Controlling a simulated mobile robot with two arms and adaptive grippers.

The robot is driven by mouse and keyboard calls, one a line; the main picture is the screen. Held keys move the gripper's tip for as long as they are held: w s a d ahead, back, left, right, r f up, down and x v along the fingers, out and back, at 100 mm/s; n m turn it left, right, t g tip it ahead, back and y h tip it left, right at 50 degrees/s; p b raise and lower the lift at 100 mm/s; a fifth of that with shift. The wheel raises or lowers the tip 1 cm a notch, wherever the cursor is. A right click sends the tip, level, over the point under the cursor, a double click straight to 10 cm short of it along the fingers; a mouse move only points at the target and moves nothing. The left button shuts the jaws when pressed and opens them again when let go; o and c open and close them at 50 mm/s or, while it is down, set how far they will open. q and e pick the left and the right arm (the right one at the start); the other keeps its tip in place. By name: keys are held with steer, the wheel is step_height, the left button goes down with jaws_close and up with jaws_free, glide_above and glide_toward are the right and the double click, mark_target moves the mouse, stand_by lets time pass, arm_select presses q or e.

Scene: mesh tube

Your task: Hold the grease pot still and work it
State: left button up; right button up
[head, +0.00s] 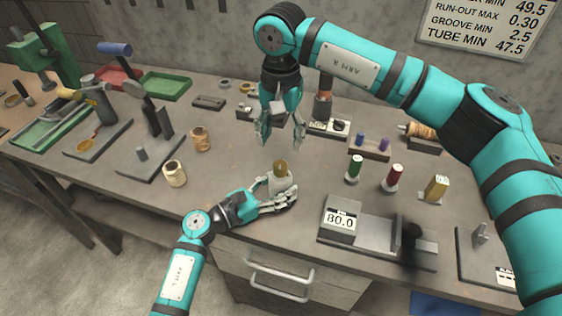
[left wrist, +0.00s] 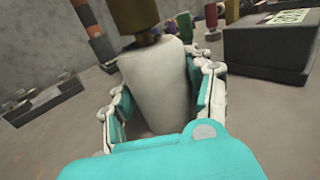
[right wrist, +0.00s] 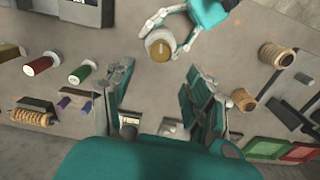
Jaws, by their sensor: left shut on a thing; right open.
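The grease pot (head: 279,181) is a pale, tapered body with a brass-coloured top, standing upright near the front middle of the bench. It fills the middle of the left wrist view (left wrist: 155,85). My left gripper (head: 284,192) is shut on its body, with fingers on both sides. My right gripper (head: 283,140) is open and empty, pointing down behind and above the pot. In the right wrist view, the pot's top (right wrist: 160,48) shows beyond the open fingers, apart from them. The pot's underside is hidden.
A gauge reading 80.0 (head: 340,218) stands to the right of the pot. Green (head: 354,168) and red (head: 394,178) spools stand behind it. Two tan rolls (head: 175,174) and (head: 201,139) stand left. Bare bench surrounds the pot.

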mark_target(282, 164)
step_height(282, 164, down, 9)
steer(key=shift+r, duration=0.15)
jaws_close()
stand_by(0.5)
steer(key=shift+m, duration=0.4)
steer(key=m, duration=0.3)
steer(key=shift+m, duration=0.4)
steer(key=m, duration=0.5)
steer(key=shift+s+d+m, duration=0.1)
steer(key=shift+m, duration=0.2)
steer(key=m, duration=0.5)
steer(key=shift+r, duration=0.1)
steer(key=m, duration=0.5)
steer(key=shift+s, duration=0.15)
